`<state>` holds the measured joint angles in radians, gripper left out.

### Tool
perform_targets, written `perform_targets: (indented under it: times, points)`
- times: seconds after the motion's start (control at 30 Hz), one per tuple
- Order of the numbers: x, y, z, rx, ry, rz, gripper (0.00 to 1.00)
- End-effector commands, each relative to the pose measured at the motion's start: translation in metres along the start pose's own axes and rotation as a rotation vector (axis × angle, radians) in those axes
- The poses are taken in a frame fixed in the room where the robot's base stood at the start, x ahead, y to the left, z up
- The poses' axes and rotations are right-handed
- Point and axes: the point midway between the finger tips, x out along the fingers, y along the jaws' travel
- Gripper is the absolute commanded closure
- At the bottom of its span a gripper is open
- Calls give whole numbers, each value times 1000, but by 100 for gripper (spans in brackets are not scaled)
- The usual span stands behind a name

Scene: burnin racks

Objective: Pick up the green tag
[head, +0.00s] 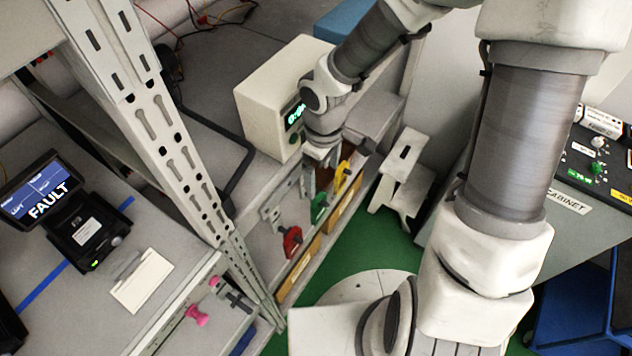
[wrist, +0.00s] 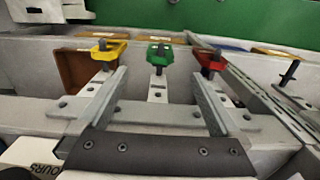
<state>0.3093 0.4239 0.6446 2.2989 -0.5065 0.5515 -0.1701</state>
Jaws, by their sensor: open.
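The green tag (wrist: 159,53) hangs on a dark peg on the grey rail, between a yellow tag (wrist: 108,50) on the left and a red tag (wrist: 211,61) on the right in the wrist view. My gripper (wrist: 158,75) is open and empty. Its two fingers stand apart to either side, with the green tag centred just beyond the tips. In the head view the green tag (head: 319,207) sits close below my wrist, between the yellow tag (head: 342,177) and the red tag (head: 292,241). My arm partly hides the rail there.
A cream box with a green display (head: 275,100) stands on the bench beside my arm. A slotted rack upright (head: 175,130) rises at left. A FAULT screen (head: 48,195) and a pink tag (head: 197,315) are further left. A white step stool (head: 402,180) stands on the green floor.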

Motion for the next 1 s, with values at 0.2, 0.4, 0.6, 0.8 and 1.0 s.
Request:
perform_targets:
  times: [0.2,0.4,0.6,0.8,1.0]
  points:
    - [33,-4,-1,-10,0,-13,0]
    - [78,-4,-2,-11,-1,-12,0]
    - [113,-4,-2,-8,1,-10,0]
    - [125,-3,-2,-7,2,-8,0]
    - [149,-3,-4,-9,0,-10,0]
